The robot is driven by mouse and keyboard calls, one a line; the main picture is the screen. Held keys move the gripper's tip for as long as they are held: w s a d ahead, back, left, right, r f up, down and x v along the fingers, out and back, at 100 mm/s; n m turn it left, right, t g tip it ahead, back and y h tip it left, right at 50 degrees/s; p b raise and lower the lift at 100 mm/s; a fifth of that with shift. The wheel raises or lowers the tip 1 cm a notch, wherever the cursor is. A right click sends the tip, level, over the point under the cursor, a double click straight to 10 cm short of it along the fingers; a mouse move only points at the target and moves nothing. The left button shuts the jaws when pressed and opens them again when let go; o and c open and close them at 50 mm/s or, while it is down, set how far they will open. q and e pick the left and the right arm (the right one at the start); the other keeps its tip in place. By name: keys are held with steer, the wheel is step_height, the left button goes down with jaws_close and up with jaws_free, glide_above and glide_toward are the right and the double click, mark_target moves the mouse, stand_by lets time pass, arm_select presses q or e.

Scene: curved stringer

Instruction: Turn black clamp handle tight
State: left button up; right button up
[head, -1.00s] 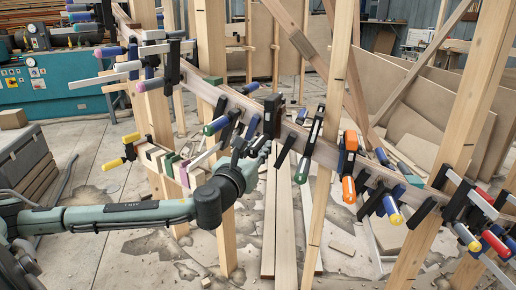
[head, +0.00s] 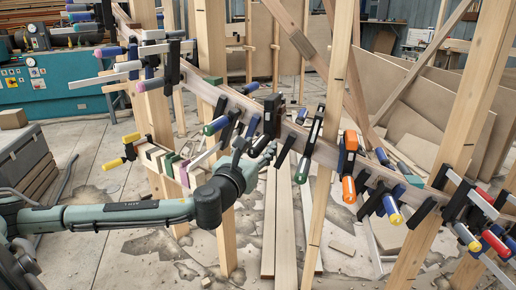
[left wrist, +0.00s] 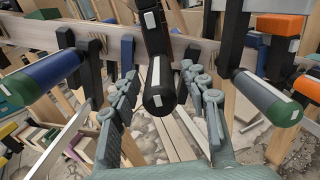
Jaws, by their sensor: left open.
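The black clamp (head: 272,115) sits on the curved wooden stringer near the middle of the head view. In the left wrist view its black handle (left wrist: 159,92) has a pale strip near its rounded end and points towards my palm. My left gripper (head: 266,152) is just below this clamp in the head view. In the left wrist view the left gripper (left wrist: 159,74) is open, with one finger on each side of the black handle. Gaps show between the handle and both fingers. My right gripper is in neither view.
A blue handle with a green end (left wrist: 45,78) is close on the left, and a green-ended handle (left wrist: 268,98) is close on the right. An orange clamp (head: 348,160) is further right along the stringer (head: 325,150). Upright wooden posts (head: 330,120) stand around.

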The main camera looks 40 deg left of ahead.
mark_target(252, 156)
arm_select(q)
steer(key=v, duration=0.7)
steer(key=shift+s, duration=0.25)
steer(key=shift+f, duration=0.1)
